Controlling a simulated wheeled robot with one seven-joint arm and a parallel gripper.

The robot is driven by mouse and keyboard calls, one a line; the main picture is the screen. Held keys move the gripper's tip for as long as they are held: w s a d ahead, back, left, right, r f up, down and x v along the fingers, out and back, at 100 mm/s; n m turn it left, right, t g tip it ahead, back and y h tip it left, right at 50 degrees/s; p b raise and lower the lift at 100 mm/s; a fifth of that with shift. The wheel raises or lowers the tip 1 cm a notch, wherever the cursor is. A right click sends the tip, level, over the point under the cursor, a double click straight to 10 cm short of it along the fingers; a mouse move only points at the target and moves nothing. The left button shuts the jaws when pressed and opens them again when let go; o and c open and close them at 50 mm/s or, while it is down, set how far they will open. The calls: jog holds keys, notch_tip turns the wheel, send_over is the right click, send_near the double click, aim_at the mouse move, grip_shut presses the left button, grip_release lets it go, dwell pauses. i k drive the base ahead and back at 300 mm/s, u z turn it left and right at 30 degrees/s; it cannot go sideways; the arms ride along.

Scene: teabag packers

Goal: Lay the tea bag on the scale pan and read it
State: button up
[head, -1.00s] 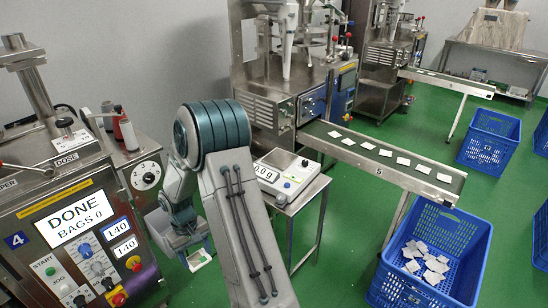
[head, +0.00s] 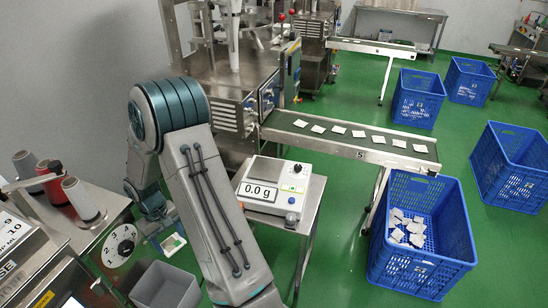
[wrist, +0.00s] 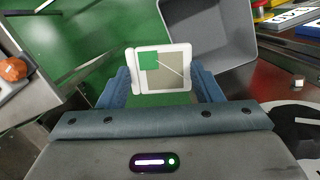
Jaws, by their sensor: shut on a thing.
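My gripper (wrist: 162,84) is shut on a tea bag (wrist: 176,80), with a blue finger at each side of it. The tea bag has a pale rim, a green tag and a thin string. In the head view the tea bag (head: 173,243) hangs low at the left, beyond my arm, above the floor. The scale (head: 275,191) stands on a small steel table to the right of my arm. Its pan (head: 267,170) looks empty and its display (head: 259,190) reads 0.0 g. My gripper is apart from the scale.
A conveyor (head: 395,160) with several tea bags runs behind the scale to a blue crate (head: 425,268) holding more. Other blue crates stand at the right. A grey bin (head: 165,286) is near my gripper. Thread spools (head: 82,198) and a machine are at left. Green floor is open between crates.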

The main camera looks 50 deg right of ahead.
aim_at(266, 167)
jog(key=z, duration=0.6)
jog(key=i, duration=0.85)
jog(key=z, duration=0.55)
